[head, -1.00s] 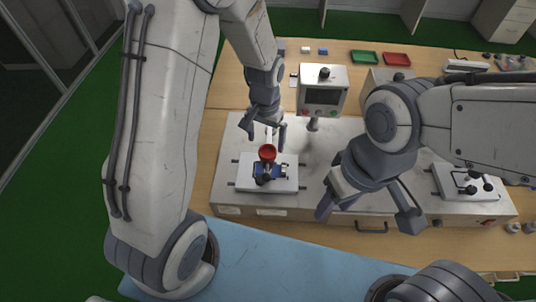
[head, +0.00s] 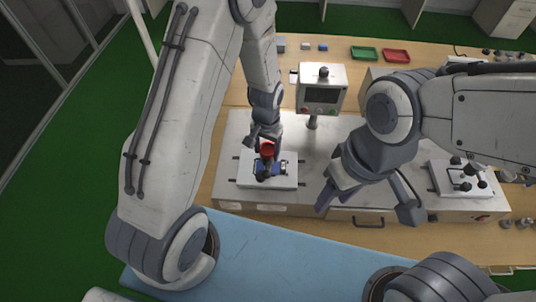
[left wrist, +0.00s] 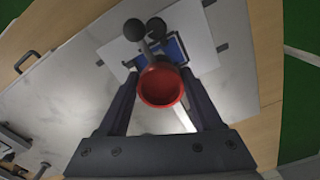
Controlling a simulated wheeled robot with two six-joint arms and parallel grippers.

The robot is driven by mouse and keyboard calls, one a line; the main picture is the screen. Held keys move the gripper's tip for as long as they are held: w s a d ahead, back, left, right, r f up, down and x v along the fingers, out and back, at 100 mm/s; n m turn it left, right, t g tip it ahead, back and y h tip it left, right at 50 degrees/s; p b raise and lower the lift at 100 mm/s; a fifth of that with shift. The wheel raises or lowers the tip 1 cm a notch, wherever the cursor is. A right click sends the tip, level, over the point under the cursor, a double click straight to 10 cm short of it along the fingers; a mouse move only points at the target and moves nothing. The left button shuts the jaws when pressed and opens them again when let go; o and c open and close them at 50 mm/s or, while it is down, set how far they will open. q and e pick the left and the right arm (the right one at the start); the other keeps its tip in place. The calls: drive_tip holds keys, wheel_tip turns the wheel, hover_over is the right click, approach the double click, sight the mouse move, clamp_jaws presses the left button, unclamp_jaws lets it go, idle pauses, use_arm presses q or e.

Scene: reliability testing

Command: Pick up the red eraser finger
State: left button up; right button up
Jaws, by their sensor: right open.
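The red eraser finger (head: 267,149) is a round red cup-like piece on a blue and black fixture (head: 272,168) on a white plate. In the left wrist view the red eraser finger (left wrist: 161,85) shows its hollow open end between the two dark fingers of my left gripper (left wrist: 158,74). The fingers stand apart on either side of it, and I cannot tell whether they touch it. In the head view my left gripper (head: 266,143) is right at the red piece and partly covers it. My right gripper (head: 366,206) is open and empty, above the bench's front edge.
A control box with a screen (head: 321,90) stands behind the fixture. A second white plate with black knobs (head: 461,180) lies at the right. Green (head: 364,54) and red (head: 396,56) trays sit at the back. The grey bench top between the plates is partly clear.

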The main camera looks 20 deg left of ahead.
sight(267, 153)
use_arm(q)
drive_tip(key=shift+c, duration=0.7)
drive_tip(key=shift+r, duration=0.15)
drive_tip(key=shift+r+b, duration=0.3)
drive_tip(key=shift+r, duration=0.3)
wheel_tip(267, 153, up, 9)
drive_tip(key=b, duration=0.2)
drive_tip(key=shift+f, duration=0.2)
